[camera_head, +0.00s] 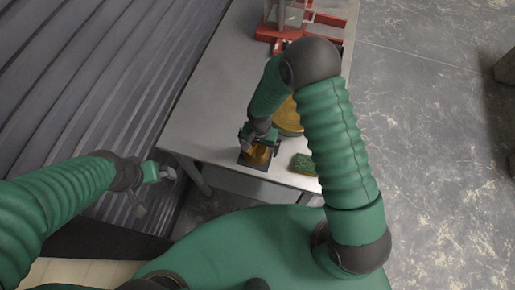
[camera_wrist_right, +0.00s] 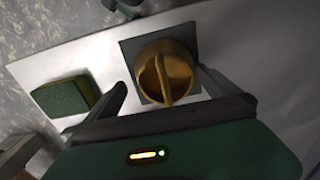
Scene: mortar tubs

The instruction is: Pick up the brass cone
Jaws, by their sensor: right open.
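The brass cone (camera_head: 258,154) stands on a dark square plate (camera_head: 245,160) near the front edge of the table. In the right wrist view the cone (camera_wrist_right: 165,72) looks like a round brass body with a raised ridge across it, on the grey square plate (camera_wrist_right: 130,50). My right gripper (camera_head: 259,143) is directly over the cone. In the right wrist view its open fingers (camera_wrist_right: 162,88) lie on either side of the cone, and I cannot tell whether they touch it. My left gripper (camera_head: 154,190) is away to the left, off the table; its fingers look spread and empty.
A green block (camera_head: 303,164) lies right of the cone; it also shows in the wrist view (camera_wrist_right: 66,96). A round brass-coloured object (camera_head: 288,118) is partly hidden behind my right arm. A red frame (camera_head: 290,28) stands at the table's far end. The table's (camera_head: 205,115) left side is clear.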

